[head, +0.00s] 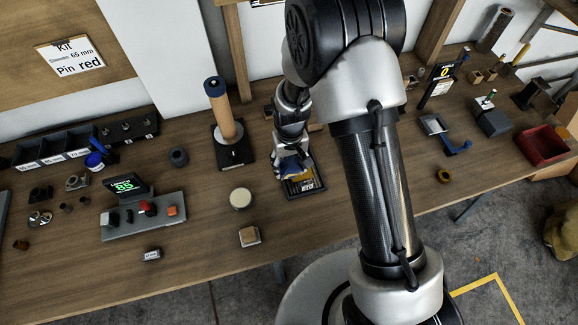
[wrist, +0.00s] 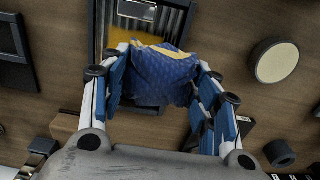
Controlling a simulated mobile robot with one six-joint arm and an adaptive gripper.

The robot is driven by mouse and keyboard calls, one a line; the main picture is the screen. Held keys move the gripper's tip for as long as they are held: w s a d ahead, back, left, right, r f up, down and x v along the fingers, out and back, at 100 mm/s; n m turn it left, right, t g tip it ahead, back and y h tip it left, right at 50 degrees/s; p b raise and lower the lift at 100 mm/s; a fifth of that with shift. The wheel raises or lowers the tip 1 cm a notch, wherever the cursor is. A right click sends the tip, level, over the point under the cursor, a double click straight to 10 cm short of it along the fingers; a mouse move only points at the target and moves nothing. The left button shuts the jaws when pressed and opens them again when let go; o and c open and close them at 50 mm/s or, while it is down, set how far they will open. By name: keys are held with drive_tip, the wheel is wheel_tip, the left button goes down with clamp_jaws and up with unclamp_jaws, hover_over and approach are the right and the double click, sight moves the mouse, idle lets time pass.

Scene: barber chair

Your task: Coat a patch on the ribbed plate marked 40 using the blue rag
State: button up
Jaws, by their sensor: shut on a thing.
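The blue rag (wrist: 160,72) is bunched between the fingers of my gripper (wrist: 158,58), with a yellowish edge along its top in the wrist view. In the head view my gripper (head: 292,163) hangs over a dark-framed tray (head: 319,181), and a bit of the rag shows beneath it. In the wrist view a grey ribbed plate (wrist: 149,14) lies beyond the rag, with a yellow-orange area (wrist: 122,40) across it. The rag hides part of the plate. I cannot read a 40 on it, nor tell whether the rag touches it.
A wooden post on a black base (head: 233,153) stands close left of the tray. A pale round disc (head: 240,198) and a small wooden block (head: 249,237) lie nearer the front edge. A panel with a green display (head: 125,187) is further left. Bare tabletop lies right of the tray.

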drive_tip(key=shift+a+r+p, duration=0.1)
drive_tip(key=shift+r+p, duration=1.2)
drive_tip(key=shift+r, duration=0.95)
